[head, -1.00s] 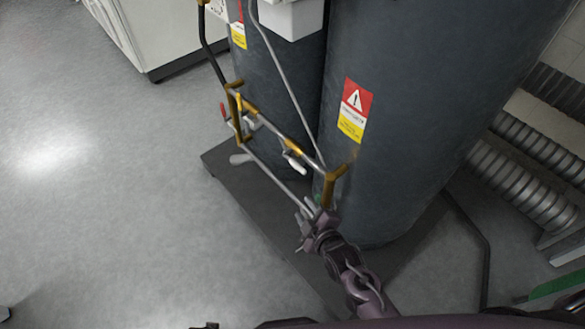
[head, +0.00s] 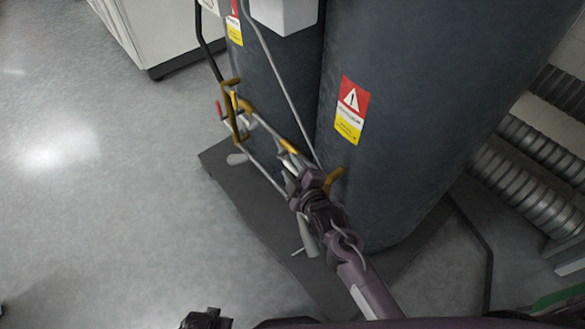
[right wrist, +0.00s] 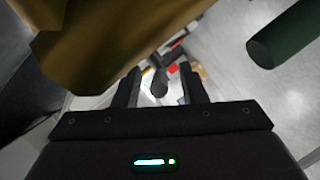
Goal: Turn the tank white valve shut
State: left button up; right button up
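The tank pipework carries brass fittings (head: 288,146) in front of two dark grey tanks (head: 420,110). My right gripper (head: 288,168) is at this pipework and hides most of the white valve there. In the right wrist view, the right gripper's fingers (right wrist: 160,88) are apart, with a dark rounded handle end (right wrist: 159,82) showing between them. I cannot tell whether they touch it. Another pale valve handle (head: 237,158) and a red handle (head: 218,108) are farther left. My left gripper (head: 205,319) is partly visible at the bottom edge; its fingers are unclear.
A brass pipe (right wrist: 95,45) lies close above the right fingers in the wrist view, with a green cylinder (right wrist: 285,35) at right. The tanks stand on a dark platform (head: 235,185). Corrugated ducts (head: 525,185) are at right. The floor (head: 100,220) at left is clear.

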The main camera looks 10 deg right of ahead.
jog(key=shift+w, duration=0.15)
grip_shut()
dwell(0.4)
